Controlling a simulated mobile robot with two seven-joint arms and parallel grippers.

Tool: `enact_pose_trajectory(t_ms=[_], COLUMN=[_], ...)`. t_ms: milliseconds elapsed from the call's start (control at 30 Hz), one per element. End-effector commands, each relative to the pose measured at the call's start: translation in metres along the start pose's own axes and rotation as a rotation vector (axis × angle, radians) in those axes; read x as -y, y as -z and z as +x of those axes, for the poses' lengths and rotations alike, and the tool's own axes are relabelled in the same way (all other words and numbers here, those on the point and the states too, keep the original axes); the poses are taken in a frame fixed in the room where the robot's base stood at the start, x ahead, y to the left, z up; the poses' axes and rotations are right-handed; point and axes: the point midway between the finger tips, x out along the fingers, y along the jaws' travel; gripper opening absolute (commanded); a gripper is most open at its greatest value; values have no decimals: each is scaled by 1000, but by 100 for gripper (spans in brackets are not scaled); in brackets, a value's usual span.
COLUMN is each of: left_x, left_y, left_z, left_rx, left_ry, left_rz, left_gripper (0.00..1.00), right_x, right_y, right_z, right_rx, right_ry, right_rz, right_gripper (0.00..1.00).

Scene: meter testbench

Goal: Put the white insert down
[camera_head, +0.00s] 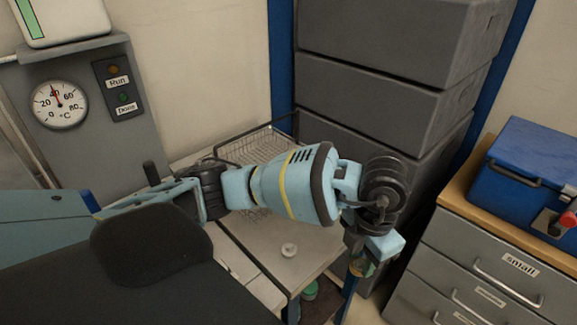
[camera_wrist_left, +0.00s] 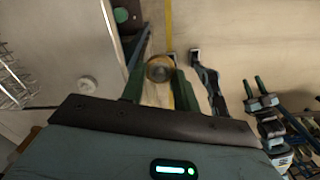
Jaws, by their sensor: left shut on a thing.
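A small white round piece (camera_head: 289,250), which looks like the white insert, lies on the light table top. It also shows in the left wrist view (camera_wrist_left: 87,84), left of my fingers and apart from them. My left gripper (camera_head: 362,264) hangs at the table's right edge, mostly hidden by my wrist. In the left wrist view its fingers (camera_wrist_left: 160,74) are shut on a round brass-coloured piece (camera_wrist_left: 159,68), whose ring-like rim shows between the fingertips. I cannot tell what is inside it.
A wire basket (camera_head: 262,145) stands at the table's back. Stacked grey crates (camera_head: 390,50) rise behind my arm. A grey drawer cabinet (camera_head: 470,260) with a blue box (camera_head: 530,170) stands right. Green items (camera_head: 309,290) sit below the table top. A temperature gauge (camera_head: 60,104) is left.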

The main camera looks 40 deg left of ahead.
Motion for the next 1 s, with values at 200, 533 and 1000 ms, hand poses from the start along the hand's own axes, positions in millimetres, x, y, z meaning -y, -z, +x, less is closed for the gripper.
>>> enact_pose_trajectory(t_ms=[200, 533, 1000], left_x=[-8, -17, -29], left_y=[10, 25, 50], left_z=[-2, -3, -6], left_rx=[4, 3, -1], left_ry=[-5, -10, -6], left_rz=[418, 1063, 1979], left_gripper=[9, 9, 9], right_x=[0, -2, -3], right_y=[0, 0, 0], right_z=[0, 0, 0], right_rx=[-1, 0, 1], right_ry=[0, 0, 0], right_rz=[0, -6, -11], right_gripper=[36, 36, 36])
